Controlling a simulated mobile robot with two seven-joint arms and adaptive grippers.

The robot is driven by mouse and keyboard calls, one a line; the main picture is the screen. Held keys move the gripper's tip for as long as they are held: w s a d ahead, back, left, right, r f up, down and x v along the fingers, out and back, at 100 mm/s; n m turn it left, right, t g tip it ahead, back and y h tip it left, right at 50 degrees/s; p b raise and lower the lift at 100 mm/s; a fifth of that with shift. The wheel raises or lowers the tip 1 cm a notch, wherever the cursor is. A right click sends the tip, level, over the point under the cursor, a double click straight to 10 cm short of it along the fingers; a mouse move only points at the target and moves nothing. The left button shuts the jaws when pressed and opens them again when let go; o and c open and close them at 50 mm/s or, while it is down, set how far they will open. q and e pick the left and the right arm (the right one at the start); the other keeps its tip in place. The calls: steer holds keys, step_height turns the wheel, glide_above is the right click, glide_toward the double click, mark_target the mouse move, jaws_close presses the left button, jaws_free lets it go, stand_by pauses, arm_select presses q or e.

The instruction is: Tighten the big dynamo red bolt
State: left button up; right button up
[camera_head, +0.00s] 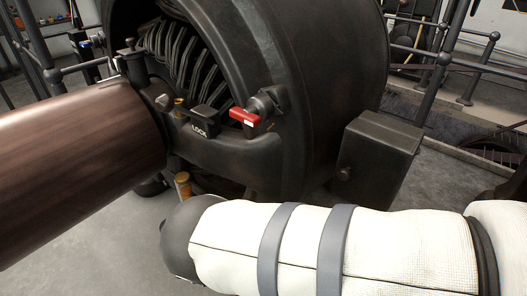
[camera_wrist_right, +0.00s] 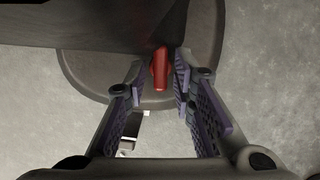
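The big dynamo (camera_head: 340,60) is a large dark round machine filling the middle of the head view. A red handle-like piece (camera_head: 244,117) sits on its front beside a dark block marked LOCK. In the right wrist view a red bolt (camera_wrist_right: 160,70) stands out against a dark round plate (camera_wrist_right: 90,72). My right gripper (camera_wrist_right: 160,66) is open, with a finger on either side of the red bolt and visible gaps. Whether this is the red piece in the head view, I cannot tell. My right gripper is hidden in the head view. My left gripper is not in view.
A thick brown cylinder (camera_head: 80,155) reaches in from the left to the dynamo. A dark box (camera_head: 380,155) stands at the dynamo's right. Metal railings (camera_head: 440,70) stand behind on the right. My white-sleeved arm crosses the foreground. Grey floor (camera_head: 90,255) is bare at lower left.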

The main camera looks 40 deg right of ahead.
jaws_close()
steer(key=m+b, duration=0.1)
steer(key=m+g, duration=0.1)
steer(key=m, duration=0.1)
steer(key=shift+w+f+b, duration=0.2)
steer(key=shift+f+b, duration=0.05)
steer(key=shift+b, duration=0.15)
steer(key=shift+r+m+g+b, duration=0.2)
steer(key=shift+m+g+b, duration=0.15)
steer(key=shift+m, duration=0.45)
steer(key=shift+o, duration=2.4)
jaws_free()
